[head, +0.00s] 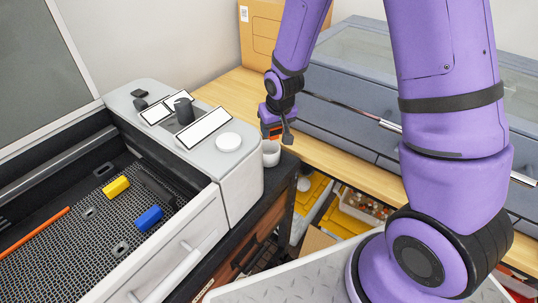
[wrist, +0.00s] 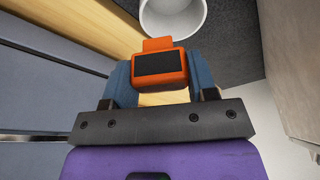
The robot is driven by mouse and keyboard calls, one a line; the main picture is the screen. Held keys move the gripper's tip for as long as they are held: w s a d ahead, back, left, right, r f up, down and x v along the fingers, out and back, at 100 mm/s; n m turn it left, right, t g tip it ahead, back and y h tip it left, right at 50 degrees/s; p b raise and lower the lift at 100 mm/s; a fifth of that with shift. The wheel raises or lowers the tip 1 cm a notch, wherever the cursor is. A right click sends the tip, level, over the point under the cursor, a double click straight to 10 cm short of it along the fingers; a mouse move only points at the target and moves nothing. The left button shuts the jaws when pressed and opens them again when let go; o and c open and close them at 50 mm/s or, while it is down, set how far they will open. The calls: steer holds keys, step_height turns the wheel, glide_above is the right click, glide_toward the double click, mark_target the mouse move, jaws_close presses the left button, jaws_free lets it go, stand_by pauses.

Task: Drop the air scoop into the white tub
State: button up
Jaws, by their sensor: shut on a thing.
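The air scoop, an orange piece with a black face (wrist: 160,67), is between the blue-grey fingers of my gripper (wrist: 160,75) in the wrist view. In the head view my gripper (head: 275,127) is shut on it, and only a little orange shows. The white tub (head: 271,156) stands on the dark ledge beside the machine, just below my gripper. In the wrist view the tub (wrist: 172,22) is at the top edge, partly cut off, beyond the scoop. The scoop is apart from the tub and above it; the exact height cannot be told.
A grey-white machine (head: 240,180) stands left of the tub, with a round white cap (head: 228,142) and black parts on top. Its open bed holds a yellow block (head: 116,187) and a blue block (head: 149,218). Blue-grey drawers (head: 350,130) stand behind on the wooden bench (head: 330,150).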

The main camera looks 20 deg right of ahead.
steer(key=o, duration=1)
steer(key=shift+r, duration=0.1)
steer(key=v, duration=1)
steer(key=shift+r, duration=0.3)
steer(key=shift+r, duration=0.1)
steer(key=s+d+r, duration=0.2)
steer(key=s+r, duration=0.5)
steer(key=s, duration=0.1)
steer(key=s+d+r+t, duration=0.1)
steer(key=s+d+r, duration=0.1)
steer(key=s+r, duration=0.4)
steer(key=s+d+r+t, duration=0.1)
steer(key=s+d+r, duration=0.1)
steer(key=s+r, duration=0.5)
steer(key=shift+s+d+r+m, duration=0.15)
steer(key=shift+s+d+m, duration=0.05)
steer(key=shift+s, duration=0.6)
steer(key=shift+s+d+r+m, duration=0.15)
steer(key=shift+s+m, duration=0.05)
steer(key=shift+s, duration=0.6)
